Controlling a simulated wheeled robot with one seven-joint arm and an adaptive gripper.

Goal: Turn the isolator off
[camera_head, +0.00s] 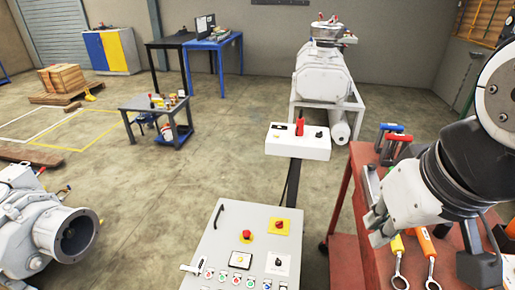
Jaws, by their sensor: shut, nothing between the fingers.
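A grey control cabinet (220,240) stands at the bottom centre, its sloped face turned up. Which of these is the isolator I cannot tell; no label is readable. My gripper (374,216) is at the right, to the right of the cabinet and apart from it, in front of the red tool cart. It is shut and empty.
A white box (285,146) with a red handle and black knob stands behind the cabinet. A pump (322,75) stands behind, another machine (45,225) at left.

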